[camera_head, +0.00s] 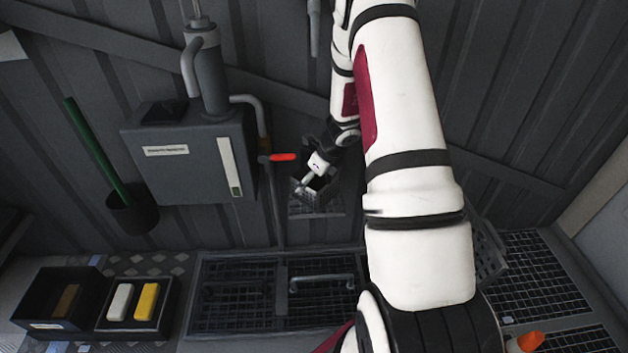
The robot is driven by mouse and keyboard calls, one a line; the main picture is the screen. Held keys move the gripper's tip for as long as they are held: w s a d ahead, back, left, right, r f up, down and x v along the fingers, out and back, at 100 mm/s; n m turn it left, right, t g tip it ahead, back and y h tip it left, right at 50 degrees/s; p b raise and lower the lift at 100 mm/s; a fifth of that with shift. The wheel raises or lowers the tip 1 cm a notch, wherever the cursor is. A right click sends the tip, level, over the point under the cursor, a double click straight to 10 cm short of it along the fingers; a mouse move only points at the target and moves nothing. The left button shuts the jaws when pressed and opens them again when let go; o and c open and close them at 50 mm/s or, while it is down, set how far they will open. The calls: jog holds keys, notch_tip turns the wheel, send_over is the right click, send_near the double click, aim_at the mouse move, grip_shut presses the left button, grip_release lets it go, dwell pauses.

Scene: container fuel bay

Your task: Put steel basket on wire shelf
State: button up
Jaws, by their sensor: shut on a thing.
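My white arm reaches from the lower middle up to the far wall and hides much of the middle. My gripper (308,184) is small in view beside a dark grey mesh basket (318,207), which I take to be the steel basket. Its fingers are shut on the basket's near upper part, and the basket hangs in front of the wall. Wire grid surfaces show at the lower middle (235,290) and at the right (540,275). I cannot tell which one is the wire shelf. A second grey mesh piece (487,258) is partly hidden behind my arm.
A grey wall box (192,160) with pipes is left of my gripper. A red-handled lever (283,157) stands close beside the basket. A green pole (95,150) sits in a dark cup. Black trays (165,325) hold blocks at lower left. An orange-tipped object (530,341) is at lower right.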

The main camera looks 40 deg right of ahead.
jog(key=shift+f, duration=0.2)
jog(key=o, duration=1.1)
jog(key=shift+r, duration=0.15)
